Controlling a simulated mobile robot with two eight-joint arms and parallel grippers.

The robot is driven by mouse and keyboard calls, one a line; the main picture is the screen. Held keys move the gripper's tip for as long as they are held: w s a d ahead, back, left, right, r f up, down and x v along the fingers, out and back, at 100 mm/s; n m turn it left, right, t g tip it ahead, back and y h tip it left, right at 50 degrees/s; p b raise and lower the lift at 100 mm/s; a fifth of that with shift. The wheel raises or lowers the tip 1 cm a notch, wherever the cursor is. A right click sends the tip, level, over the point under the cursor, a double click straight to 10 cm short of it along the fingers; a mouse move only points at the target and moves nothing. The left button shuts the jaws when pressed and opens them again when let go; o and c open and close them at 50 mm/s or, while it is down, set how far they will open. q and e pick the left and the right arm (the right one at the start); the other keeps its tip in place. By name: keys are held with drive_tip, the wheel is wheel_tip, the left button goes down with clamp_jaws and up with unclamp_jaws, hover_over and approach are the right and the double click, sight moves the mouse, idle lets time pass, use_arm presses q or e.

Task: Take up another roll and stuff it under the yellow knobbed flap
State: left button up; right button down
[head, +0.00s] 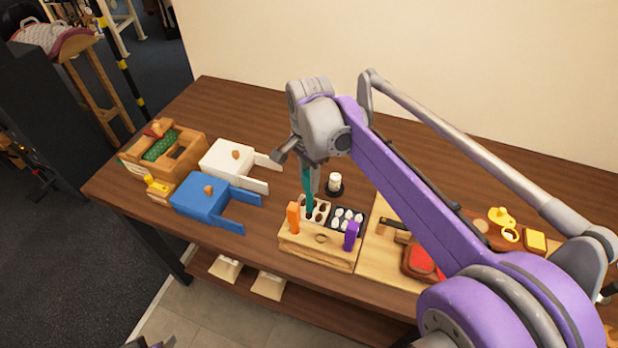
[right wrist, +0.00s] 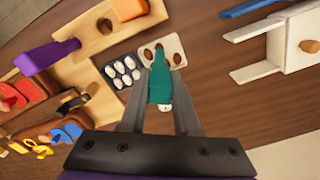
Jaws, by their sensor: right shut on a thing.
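My right gripper (head: 312,184) is shut on a teal tool (head: 308,190), which hangs down over a pale tray of brown pieces (head: 318,207). In the right wrist view, the teal tool (right wrist: 160,82) is between the fingers, with a small white bit at its near end. A dark tray of white roll-like pieces (head: 347,219) is beside the pale tray. My left gripper is not clearly in view.
Orange (head: 293,217) and purple (head: 350,236) handles stand in a wooden rack (head: 318,247). Blue (head: 203,200) and white (head: 227,160) knobbed pieces lie left, near a wooden box (head: 190,152). A white cylinder (head: 335,181) stands behind the trays. The back of the table is clear.

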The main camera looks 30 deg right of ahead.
use_arm(q)
drive_tip(key=shift+s+f+b, duration=0.2)
drive_tip(key=shift+f+b, duration=0.35)
drive_tip(key=shift+f, duration=0.15)
use_arm(e)
drive_tip(key=shift+f, duration=1.15)
idle(0.8)
use_arm(q)
drive_tip(key=shift+r, duration=0.1)
use_arm(e)
drive_tip(key=shift+r, duration=0.1)
use_arm(q)
drive_tip(key=shift+w+r+p, duration=0.35)
drive_tip(key=shift+r+p, duration=0.35)
drive_tip(key=shift+r, duration=0.2)
drive_tip(key=shift+w+r+p, duration=0.3)
drive_tip(key=shift+r+p, duration=0.35)
drive_tip(key=shift+r, duration=0.25)
drive_tip(key=shift+w+r+p, duration=0.35)
drive_tip(key=shift+r+p, duration=0.35)
drive_tip(key=shift+r, duration=0.2)
use_arm(e)
drive_tip(key=shift+r, duration=3.55)
